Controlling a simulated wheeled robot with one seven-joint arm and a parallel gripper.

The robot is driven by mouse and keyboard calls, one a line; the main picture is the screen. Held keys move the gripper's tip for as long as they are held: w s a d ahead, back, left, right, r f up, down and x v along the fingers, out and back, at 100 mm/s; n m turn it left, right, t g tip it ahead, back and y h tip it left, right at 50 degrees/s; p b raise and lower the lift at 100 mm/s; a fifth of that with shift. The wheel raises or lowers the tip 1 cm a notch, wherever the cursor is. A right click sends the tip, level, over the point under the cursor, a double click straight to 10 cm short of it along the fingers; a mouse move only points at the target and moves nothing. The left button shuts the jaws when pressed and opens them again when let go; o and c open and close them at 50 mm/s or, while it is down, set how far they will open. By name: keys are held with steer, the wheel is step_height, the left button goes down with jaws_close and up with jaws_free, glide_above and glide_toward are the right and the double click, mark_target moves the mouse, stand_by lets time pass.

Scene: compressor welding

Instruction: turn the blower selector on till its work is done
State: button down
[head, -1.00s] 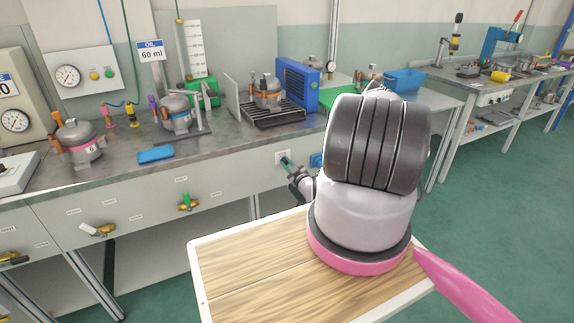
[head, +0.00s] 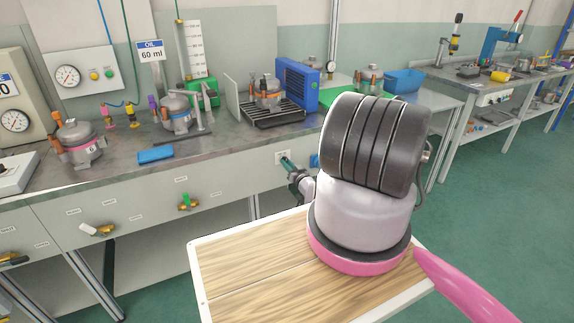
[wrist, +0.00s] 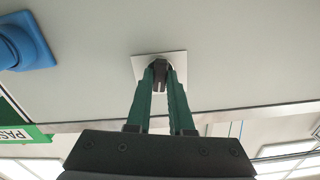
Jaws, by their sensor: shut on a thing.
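The blower selector is a small black knob (wrist: 160,72) on a square white plate (wrist: 179,63) on the bench's front panel. The plate (head: 281,157) also shows in the head view, below the blue blower box (head: 297,85). My gripper (wrist: 160,80) is shut on the knob, with one green finger on each side of it. In the head view my gripper (head: 286,162) reaches the panel at the plate, and its fingers hide the knob there. The setting the knob points to cannot be read.
A blue socket (wrist: 22,42) sits beside the plate. A compressor (head: 267,93) stands on a black rack (head: 272,117) in front of the blower. My own arm covers part of the bench's right end.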

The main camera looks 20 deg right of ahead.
steer(key=shift+s+f+m, duration=0.1)
steer(key=shift+m, duration=1.5)
steer(key=c, duration=0.8)
jaws_free()
steer(key=s, duration=1)
steer(key=shift+s+d, duration=0.2)
steer(key=shift+s, duration=0.2)
